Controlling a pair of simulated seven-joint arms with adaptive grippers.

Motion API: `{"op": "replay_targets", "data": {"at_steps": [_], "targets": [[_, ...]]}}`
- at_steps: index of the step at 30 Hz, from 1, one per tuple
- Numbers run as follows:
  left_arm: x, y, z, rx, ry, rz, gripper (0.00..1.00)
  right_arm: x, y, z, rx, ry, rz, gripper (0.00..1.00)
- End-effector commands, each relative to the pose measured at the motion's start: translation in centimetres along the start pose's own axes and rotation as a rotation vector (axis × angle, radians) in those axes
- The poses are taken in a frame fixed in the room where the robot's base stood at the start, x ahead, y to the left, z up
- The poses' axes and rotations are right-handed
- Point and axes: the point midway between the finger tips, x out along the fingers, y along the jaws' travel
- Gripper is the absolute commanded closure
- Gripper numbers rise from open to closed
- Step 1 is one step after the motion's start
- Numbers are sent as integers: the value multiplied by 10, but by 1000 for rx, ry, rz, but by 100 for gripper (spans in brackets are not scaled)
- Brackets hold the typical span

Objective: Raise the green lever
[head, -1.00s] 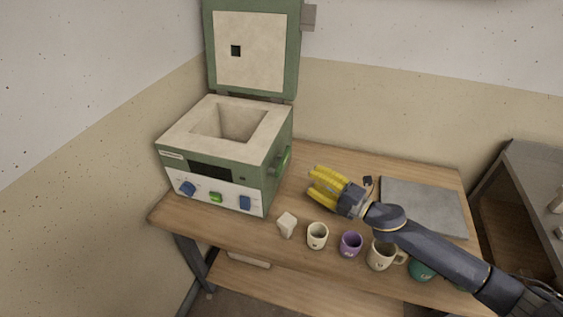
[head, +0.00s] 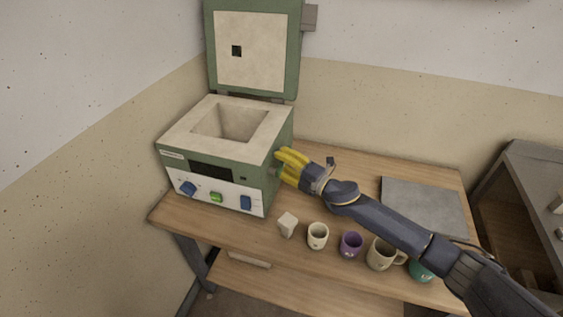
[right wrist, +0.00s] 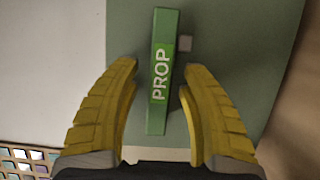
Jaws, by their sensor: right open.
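The green lever (right wrist: 160,72), marked "PROP", is on the right side wall of the green kiln (head: 245,152). In the right wrist view it stands lengthwise between the two yellow fingers of my right gripper (right wrist: 159,78), with a gap on each side. In the head view my right gripper (head: 283,162) is at the kiln's right side, and its fingers hide the lever. The right gripper is open. The kiln's lid (head: 252,50) stands upright, leaving the chamber open. My left gripper is not in view.
A white block (head: 287,225), a cream cup (head: 317,236), a purple cup (head: 350,245), a beige mug (head: 380,255) and a teal cup (head: 421,270) line the front of the wooden table (head: 345,165). A grey slab (head: 425,205) lies at the right.

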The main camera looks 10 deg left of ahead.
Motion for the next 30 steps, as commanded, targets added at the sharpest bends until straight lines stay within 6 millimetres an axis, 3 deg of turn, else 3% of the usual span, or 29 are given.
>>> {"op": "replay_targets", "data": {"at_steps": [10, 21, 30], "targets": [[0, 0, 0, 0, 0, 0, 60, 2, 0, 0, 0, 0, 0, 55], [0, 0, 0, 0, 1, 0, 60, 1, 0, 0, 0, 0, 1, 98], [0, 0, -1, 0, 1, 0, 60, 2, 0, 0, -1, 0, 1, 100]]}}
